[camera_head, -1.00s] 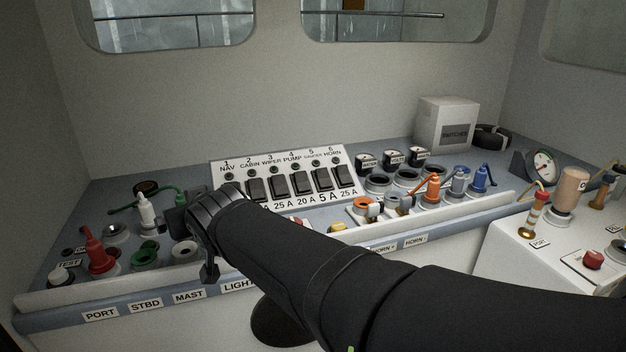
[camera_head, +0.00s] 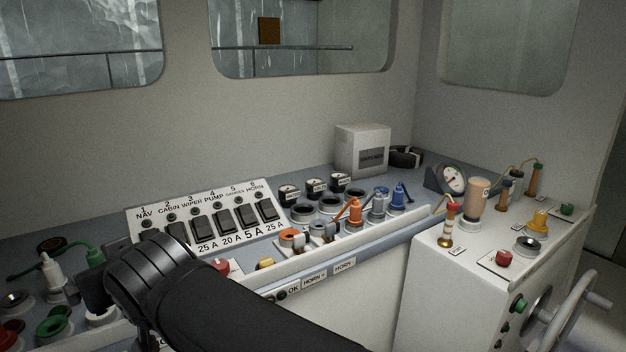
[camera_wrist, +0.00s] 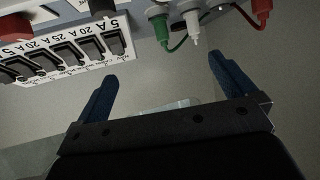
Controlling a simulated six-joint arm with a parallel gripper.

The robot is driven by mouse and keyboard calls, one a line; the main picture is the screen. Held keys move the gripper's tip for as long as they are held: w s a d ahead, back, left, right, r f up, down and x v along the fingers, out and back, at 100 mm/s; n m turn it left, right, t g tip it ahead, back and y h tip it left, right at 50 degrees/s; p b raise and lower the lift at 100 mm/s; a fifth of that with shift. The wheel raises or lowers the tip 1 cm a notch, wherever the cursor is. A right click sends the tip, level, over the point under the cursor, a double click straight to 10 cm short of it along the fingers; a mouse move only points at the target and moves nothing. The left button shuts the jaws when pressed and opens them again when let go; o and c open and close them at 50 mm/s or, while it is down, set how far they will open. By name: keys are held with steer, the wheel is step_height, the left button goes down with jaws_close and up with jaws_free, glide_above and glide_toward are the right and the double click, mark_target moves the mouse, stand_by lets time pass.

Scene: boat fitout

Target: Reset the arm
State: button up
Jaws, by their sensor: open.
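My gripper shows in the wrist view (camera_wrist: 165,95) with two blue fingers spread wide apart and nothing between them. The head view shows my black arm crossing the lower left, its wrist in front of the left part of the console; the fingers are hidden there. The white switch panel (camera_head: 208,218) with numbered black rocker switches stands just right of and behind my wrist. In the wrist view the switch panel (camera_wrist: 70,52) appears upside down at the upper left, with green (camera_wrist: 161,30), white (camera_wrist: 193,25) and red (camera_wrist: 262,10) plugs along the top.
A white box (camera_head: 362,150) sits at the back. A white side cabinet (camera_head: 440,290) holds a gauge, buttons and a wheel (camera_head: 565,315). Open air lies above the console.

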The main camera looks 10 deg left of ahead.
steer(key=shift+a, duration=0.1)
steer(key=x, duration=1)
steer(key=shift+s+d+r, duration=0.3)
steer(key=shift+d+r, duration=0.05)
steer(key=shift+d, duration=0.2)
